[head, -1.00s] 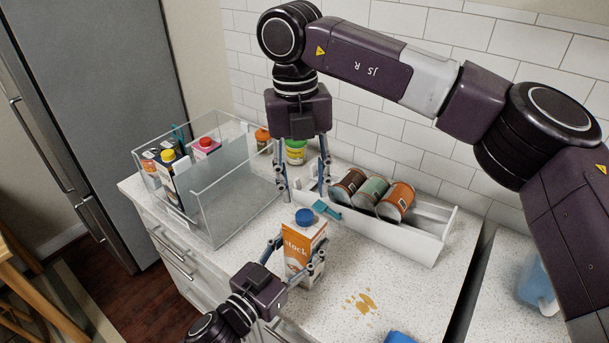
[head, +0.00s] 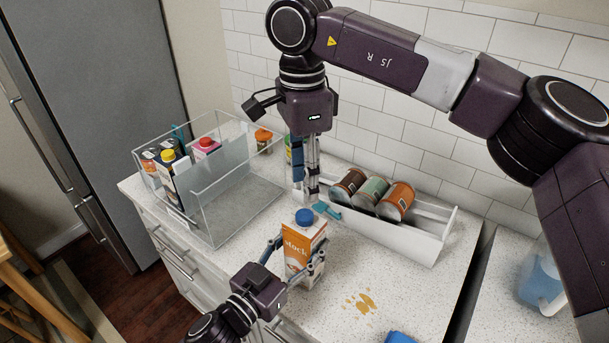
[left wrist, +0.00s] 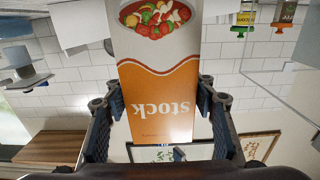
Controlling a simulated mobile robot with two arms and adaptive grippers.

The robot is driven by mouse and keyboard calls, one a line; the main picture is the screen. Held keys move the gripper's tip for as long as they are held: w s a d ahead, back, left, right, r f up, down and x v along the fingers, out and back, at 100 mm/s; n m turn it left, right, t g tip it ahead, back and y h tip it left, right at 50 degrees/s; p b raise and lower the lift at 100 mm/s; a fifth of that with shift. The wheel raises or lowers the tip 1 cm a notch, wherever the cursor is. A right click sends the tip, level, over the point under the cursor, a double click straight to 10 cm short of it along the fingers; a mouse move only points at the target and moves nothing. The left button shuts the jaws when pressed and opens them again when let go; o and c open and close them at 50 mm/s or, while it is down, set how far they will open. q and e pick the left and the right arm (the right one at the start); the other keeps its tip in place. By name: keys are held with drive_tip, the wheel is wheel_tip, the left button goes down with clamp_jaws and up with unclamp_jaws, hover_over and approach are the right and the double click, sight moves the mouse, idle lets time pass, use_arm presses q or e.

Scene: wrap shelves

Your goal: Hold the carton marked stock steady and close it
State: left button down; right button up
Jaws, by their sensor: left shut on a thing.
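The carton marked stock (head: 298,249) stands upright on the counter, orange and white, with a blue cap (head: 304,216) at its top; I cannot tell how tightly the cap sits. My left gripper (head: 296,260) is shut on the carton from the front, one finger on each side. In the left wrist view the carton (left wrist: 160,100) shows upside down between the fingers of that gripper (left wrist: 160,95). My right gripper (head: 306,190) points down behind and above the carton, apart from the cap. Its fingers show nearly edge-on, so their opening is unclear.
A clear bin (head: 222,205) with several cartons stands at the left. Behind the carton, a white rack (head: 410,237) holds three cans, with a teal clip (head: 326,210) at its near-left end. A brown spill (head: 361,302) lies to the right; a blue pitcher (head: 541,280) stands farther right.

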sight(305, 214)
drive_tip(key=n, duration=0.6)
drive_tip(key=shift+r+n, duration=0.2)
drive_tip(key=shift+n, duration=0.2)
drive_tip(key=shift+f, duration=4)
drive_tip(key=shift+c, duration=0.2)
